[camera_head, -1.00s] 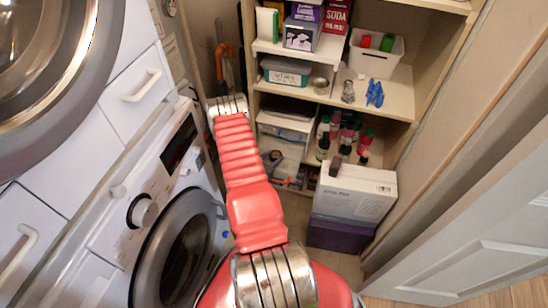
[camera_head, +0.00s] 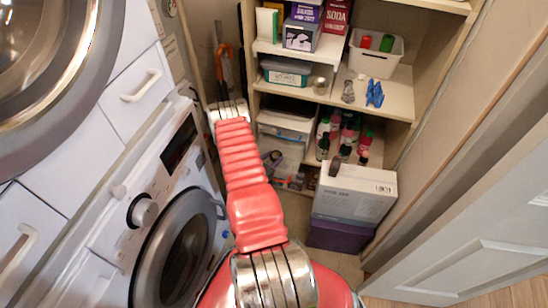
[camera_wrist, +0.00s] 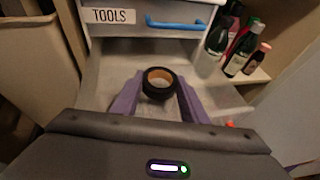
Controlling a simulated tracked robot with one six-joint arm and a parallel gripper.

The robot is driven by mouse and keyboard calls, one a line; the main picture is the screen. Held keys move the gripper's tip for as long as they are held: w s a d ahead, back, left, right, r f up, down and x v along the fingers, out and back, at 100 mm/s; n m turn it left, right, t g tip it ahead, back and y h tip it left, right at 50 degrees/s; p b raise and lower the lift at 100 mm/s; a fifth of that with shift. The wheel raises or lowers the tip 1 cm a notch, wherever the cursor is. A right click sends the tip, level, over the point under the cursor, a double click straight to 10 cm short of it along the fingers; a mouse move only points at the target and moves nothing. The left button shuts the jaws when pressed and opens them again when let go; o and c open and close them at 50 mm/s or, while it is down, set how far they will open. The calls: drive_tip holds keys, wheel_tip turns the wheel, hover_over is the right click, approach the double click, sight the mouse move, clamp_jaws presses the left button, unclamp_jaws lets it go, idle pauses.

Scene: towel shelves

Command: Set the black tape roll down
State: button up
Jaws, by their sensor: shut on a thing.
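The black tape roll (camera_wrist: 159,83), with a tan inner ring, is between the two purple fingers of my gripper (camera_wrist: 159,79) in the wrist view. My gripper is shut on it. The roll is in front of a white drawer (camera_wrist: 150,22) with a TOOLS label and a blue handle, over a pale surface (camera_wrist: 105,75). I cannot tell whether the roll touches that surface. In the head view I cannot make out the roll clearly.
Several bottles (camera_wrist: 238,48) stand to the right of the drawer. In the head view a white box (camera_head: 355,195) sits on a purple box (camera_head: 335,235) at the shelves' front. A washing machine (camera_head: 150,215) is at the left and a white door (camera_head: 470,245) at the right.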

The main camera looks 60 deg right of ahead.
drive_tip(key=o, duration=0.7)
drive_tip(key=shift+s+a+f, duration=0.15)
drive_tip(key=shift+a+f, duration=0.35)
drive_tip(key=shift+f, duration=0.2)
drive_tip(key=o, duration=0.3)
drive_tip(key=shift+s, duration=0.1)
drive_tip(key=shift+o, duration=0.2)
drive_tip(key=shift+s, duration=0.1)
drive_tip(key=shift+r, duration=0.65)
drive_tip(key=v, duration=1.1)
drive_tip(key=shift+w+a+r, duration=0.2)
drive_tip(key=shift+w+r, duration=0.15)
drive_tip(key=shift+r, duration=0.2)
